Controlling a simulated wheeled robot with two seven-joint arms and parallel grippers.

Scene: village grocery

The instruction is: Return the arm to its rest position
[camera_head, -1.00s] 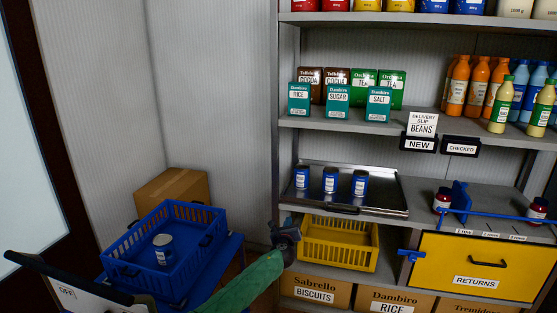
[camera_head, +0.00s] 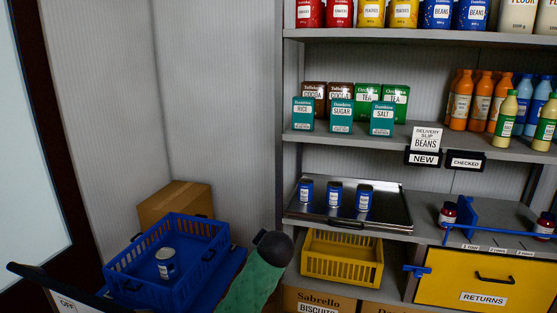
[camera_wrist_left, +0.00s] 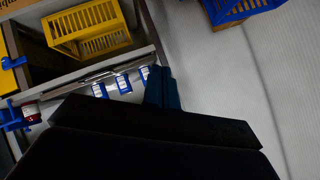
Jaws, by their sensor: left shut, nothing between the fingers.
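My left arm (camera_head: 258,272), in a green sleeve, comes up from the bottom of the head view, and its dark rounded end is in front of the shelf unit's left edge. The fingers are not clearly seen there. In the left wrist view my left gripper (camera_wrist_left: 163,88) has its dark blue fingers together, with nothing between them. It is apart from the shelf goods. My right gripper is in neither view.
A blue crate (camera_head: 112,276) holding one can (camera_head: 166,263) stands left of my arm, before a cardboard box (camera_head: 176,197). A metal tray (camera_head: 393,212) with three blue cans and a yellow basket (camera_head: 342,270) are on the shelves at right.

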